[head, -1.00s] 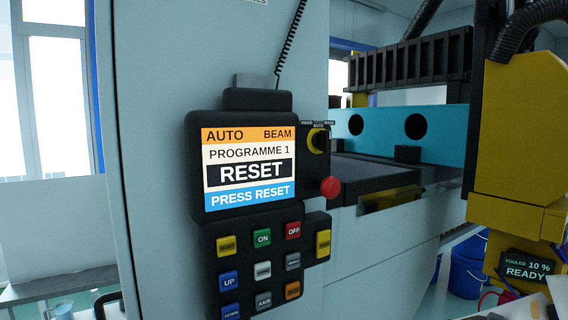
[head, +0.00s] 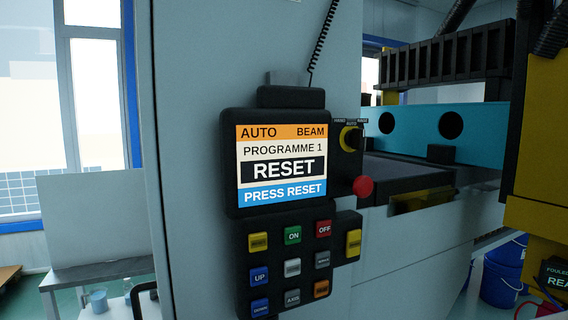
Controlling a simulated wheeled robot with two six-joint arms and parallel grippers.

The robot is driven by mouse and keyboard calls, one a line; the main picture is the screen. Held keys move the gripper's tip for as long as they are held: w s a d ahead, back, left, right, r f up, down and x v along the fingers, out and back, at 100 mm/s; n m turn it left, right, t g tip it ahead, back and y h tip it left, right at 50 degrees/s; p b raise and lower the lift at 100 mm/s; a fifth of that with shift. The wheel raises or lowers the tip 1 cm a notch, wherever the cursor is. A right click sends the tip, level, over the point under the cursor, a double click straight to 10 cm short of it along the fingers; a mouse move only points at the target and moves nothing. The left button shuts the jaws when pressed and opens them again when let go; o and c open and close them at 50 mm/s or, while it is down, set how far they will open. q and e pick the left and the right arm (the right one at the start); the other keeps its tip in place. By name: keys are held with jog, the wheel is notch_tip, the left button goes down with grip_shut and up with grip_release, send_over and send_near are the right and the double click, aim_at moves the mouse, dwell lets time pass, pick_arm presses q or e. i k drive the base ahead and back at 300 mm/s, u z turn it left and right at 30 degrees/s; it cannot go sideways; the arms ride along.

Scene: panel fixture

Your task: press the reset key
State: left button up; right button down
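The control pendant hangs on the grey cabinet. Its screen (head: 282,165) reads AUTO, BEAM, PROGRAMME 1, RESET and PRESS RESET. Below are a green ON key (head: 293,235), a red OFF key (head: 323,229), blue UP (head: 260,277) and DOWN (head: 260,306) keys, and a grey AXIS key (head: 292,298). The left yellow key (head: 258,242), right yellow key (head: 353,243), white key (head: 292,267), grey key (head: 322,259) and orange key (head: 321,288) have labels too small to read, so I cannot tell which is reset. Neither gripper shows.
A red mushroom button (head: 363,187) and a yellow selector switch (head: 350,138) sit right of the screen. A coiled cable (head: 320,45) hangs above. Blue buckets (head: 502,275) stand at lower right beside yellow machinery (head: 540,150). A grey bench (head: 95,274) is at lower left.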

aim_at(258, 240)
jog(key=z, duration=1.5)
jog(key=k, duration=0.85)
jog(key=u, duration=0.95)
